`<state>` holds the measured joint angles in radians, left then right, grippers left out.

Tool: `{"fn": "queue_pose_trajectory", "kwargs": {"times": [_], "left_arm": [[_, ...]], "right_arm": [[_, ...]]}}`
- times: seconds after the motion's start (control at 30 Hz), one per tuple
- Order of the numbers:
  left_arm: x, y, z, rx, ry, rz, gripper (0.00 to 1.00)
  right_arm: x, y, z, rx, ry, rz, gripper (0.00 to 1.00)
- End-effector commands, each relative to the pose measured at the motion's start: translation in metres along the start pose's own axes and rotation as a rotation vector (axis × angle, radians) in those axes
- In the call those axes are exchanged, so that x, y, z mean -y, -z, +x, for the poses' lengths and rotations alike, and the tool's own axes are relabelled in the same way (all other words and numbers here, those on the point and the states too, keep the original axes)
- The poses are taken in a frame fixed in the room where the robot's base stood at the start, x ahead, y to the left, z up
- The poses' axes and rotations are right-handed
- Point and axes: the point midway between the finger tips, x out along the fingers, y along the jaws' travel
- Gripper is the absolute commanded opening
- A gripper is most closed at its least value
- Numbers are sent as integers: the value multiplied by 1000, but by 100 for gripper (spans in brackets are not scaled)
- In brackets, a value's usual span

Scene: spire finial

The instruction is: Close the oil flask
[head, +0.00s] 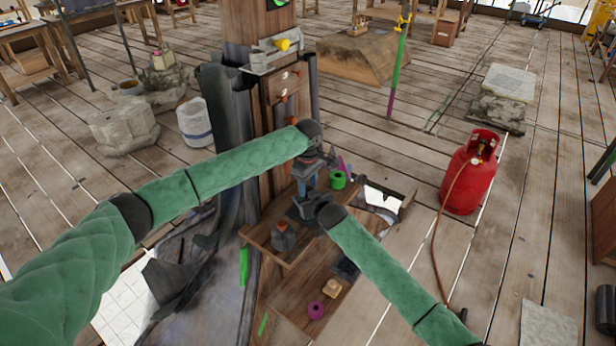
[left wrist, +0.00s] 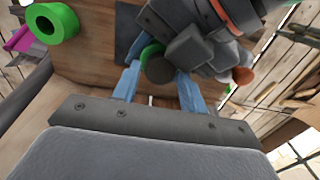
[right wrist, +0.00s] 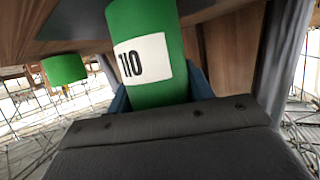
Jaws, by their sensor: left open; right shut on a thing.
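My right gripper (right wrist: 158,98) is shut on a green cylindrical flask (right wrist: 150,45) with a white label, upright in the right wrist view; its top is out of that view. In the left wrist view, a dark round cap (left wrist: 160,70) lies between the blue fingers of my open left gripper (left wrist: 155,82), with a bit of green beside it. I cannot tell whether the cap is seated on the flask. In the head view my left gripper (head: 307,182) is just above my right gripper (head: 306,206), and they hide the flask.
A wooden shelf (head: 262,240) on the post carries a grey bottle (head: 284,238). A green ring-shaped piece (head: 338,179) stands close to the right of the grippers. Lower down are a purple roll (head: 316,310) and a yellow block (head: 332,288). A red gas cylinder (head: 468,175) stands at right.

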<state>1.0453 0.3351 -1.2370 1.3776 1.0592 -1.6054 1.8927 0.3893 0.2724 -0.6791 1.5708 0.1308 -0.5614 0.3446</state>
Motion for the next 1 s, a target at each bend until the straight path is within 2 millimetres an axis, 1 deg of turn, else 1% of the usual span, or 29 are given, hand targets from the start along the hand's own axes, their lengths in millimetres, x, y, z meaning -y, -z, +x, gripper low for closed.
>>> {"fn": "queue_pose_trajectory", "kwargs": {"times": [0.1, 0.2, 0.5, 0.57, 0.6, 0.7, 0.87, 1.0], "left_arm": [[0, 0, 9, 0, 0, 0, 43], [0, 0, 13, 0, 0, 0, 43], [0, 0, 14, 0, 0, 0, 43], [0, 0, 14, 0, 0, 0, 31], [0, 0, 14, 0, 0, 0, 23], [0, 0, 14, 0, 0, 0, 7], [0, 0, 14, 0, 0, 6, 7], [0, 0, 14, 1, 0, 93, 7]], "right_arm": [[0, 0, 0, 0, 0, 0, 0], [0, 0, 0, 0, 0, 0, 0], [0, 0, 0, 0, 0, 0, 0], [0, 0, 0, 0, 0, 0, 0], [0, 0, 0, 0, 0, 0, 0], [0, 0, 0, 0, 0, 0, 0], [0, 0, 0, 0, 0, 0, 0], [0, 0, 0, 0, 0, 0, 0]]}}
